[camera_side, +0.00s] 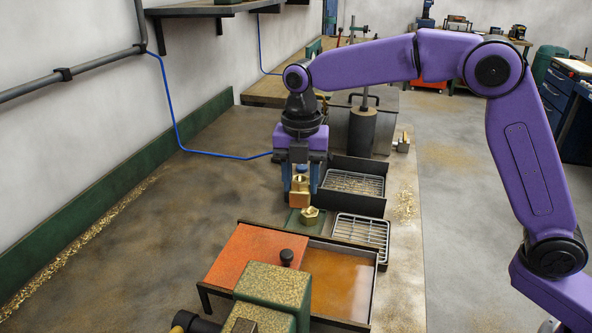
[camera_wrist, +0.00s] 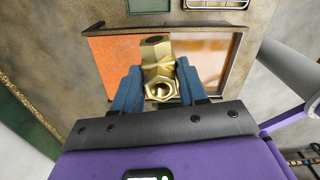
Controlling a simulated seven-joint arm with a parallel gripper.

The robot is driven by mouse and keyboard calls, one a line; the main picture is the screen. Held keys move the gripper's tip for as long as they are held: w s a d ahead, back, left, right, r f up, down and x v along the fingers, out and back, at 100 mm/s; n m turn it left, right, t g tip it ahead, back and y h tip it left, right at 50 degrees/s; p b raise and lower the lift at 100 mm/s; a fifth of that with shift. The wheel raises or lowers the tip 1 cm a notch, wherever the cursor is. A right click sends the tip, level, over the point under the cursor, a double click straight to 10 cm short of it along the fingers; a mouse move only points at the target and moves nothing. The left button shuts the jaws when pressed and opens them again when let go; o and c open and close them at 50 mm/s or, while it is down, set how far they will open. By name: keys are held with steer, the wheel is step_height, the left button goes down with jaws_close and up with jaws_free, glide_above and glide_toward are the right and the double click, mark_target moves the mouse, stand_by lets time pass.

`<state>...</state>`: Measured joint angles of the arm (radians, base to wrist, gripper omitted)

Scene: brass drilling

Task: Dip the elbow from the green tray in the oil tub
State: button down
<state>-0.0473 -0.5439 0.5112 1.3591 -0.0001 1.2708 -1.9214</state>
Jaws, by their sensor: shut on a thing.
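My gripper (camera_side: 300,190) points down with its blue fingers shut on a brass elbow (camera_side: 299,184). The elbow also shows between the fingers in the wrist view (camera_wrist: 158,68), one opening facing that camera. The tub also shows ahead in the wrist view (camera_wrist: 240,60).
A wire rack (camera_side: 362,231) lies right of the green tray, behind the tub. A dark-walled tray (camera_side: 375,205) with a grid stands behind that. A green machine block (camera_side: 275,288) partly hides the tub's front. The bench at left is clear.

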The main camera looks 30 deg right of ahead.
steer(key=s+n, duration=0.3)
steer(key=s, duration=1)
steer(key=shift+w+d+f, duration=0.1)
steer(key=shift+f, duration=4.55)
steer(key=shift+w+d+f, duration=0.1)
steer(key=shift+f, duration=4.5)
step_height(320, 180, up, 10)
